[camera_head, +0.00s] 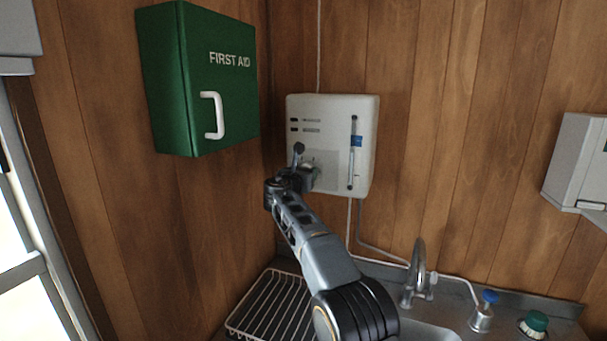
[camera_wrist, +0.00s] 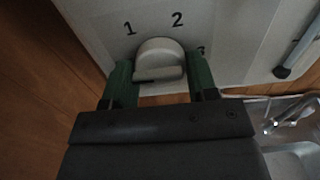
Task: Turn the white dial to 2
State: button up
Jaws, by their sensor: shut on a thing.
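The white dial (camera_wrist: 158,55) sits on the front of a white wall unit (camera_head: 363,120). In the wrist view the numbers 1 and 2 are printed above it, and a partly hidden 3 is at its right. My gripper (camera_wrist: 160,68) has a green finger on each side of the dial and is shut on it. I cannot tell which number the dial points to. In the head view my gripper (camera_head: 303,178) is at the unit's lower left and mostly hides the dial.
A green first aid box (camera_head: 225,90) with a white handle hangs left of the unit. A vertical slider (camera_head: 352,165) is on the unit's right side. Below are a wire rack (camera_head: 262,305), a faucet (camera_head: 417,265) and a sink. A grey-white box (camera_head: 575,160) hangs at right.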

jog(key=shift+m, duration=0.4)
jog(key=m+b, duration=0.1)
jog(key=m, duration=0.4)
jog(key=shift+m, duration=0.4)
jog(key=m+b, duration=0.1)
jog(key=m, duration=0.4)
jog(key=shift+r, duration=0.15)
jog(key=m+b, duration=0.1)
jog(key=m, duration=0.5)
jog(key=shift+r+m+b, duration=0.1)
jog(key=shift+m+b, duration=0.2)
jog(key=shift+m, duration=0.1)
jog(key=m, duration=0.5)
jog(key=shift+r+b, duration=0.1)
jog(key=shift+b, duration=0.25)
jog(key=shift+m, duration=0.3)
jog(key=o, duration=0.9)
